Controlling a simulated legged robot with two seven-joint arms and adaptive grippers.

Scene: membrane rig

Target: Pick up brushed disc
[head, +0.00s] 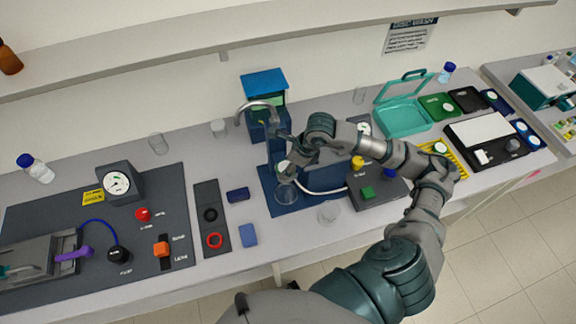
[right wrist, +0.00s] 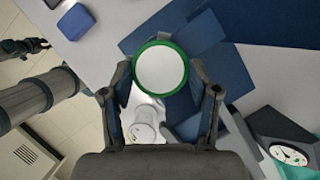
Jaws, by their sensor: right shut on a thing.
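A round white disc with a green rim (right wrist: 160,70) is between the fingertips of my right gripper (right wrist: 163,85) in the right wrist view. The gripper is shut on its edges. In the head view my right gripper (head: 287,165) is over the blue stand (head: 270,185), and the disc is mostly hidden there. Whether its face is brushed cannot be told.
A clear vessel (right wrist: 145,122) is close below the disc. A dark box with a green button (head: 375,190) stands to the right. A clear dish (head: 329,212) and blue block (head: 248,235) lie near the front edge. A teal tray (head: 405,118) is farther right.

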